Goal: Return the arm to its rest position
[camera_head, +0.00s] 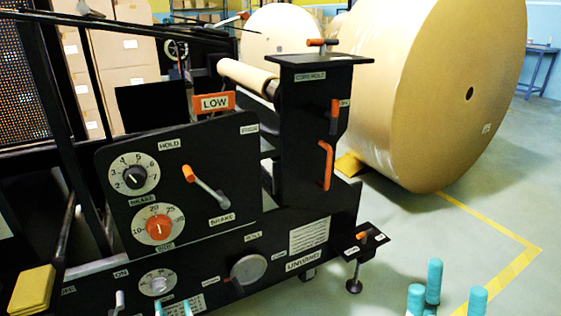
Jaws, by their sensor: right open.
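My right gripper (446,289) shows at the bottom right as several teal fingertips pointing up. They stand apart with nothing between them, so it is open and empty. It is to the right of the black machine, in front of the grey floor. Its palm and arm are below the picture edge. Two small teal tips of my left gripper (173,308) show at the bottom edge, in front of the machine's lower panel. Most of the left gripper is cut off, and I cannot tell whether it is open or shut.
The black machine (270,215) fills the left and middle, with dials, an orange-tipped brake lever (206,188) and a small bracket (362,242) jutting right. A large kraft roll (430,90) stands behind. Clear floor (400,230) with yellow tape (505,270) lies at right.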

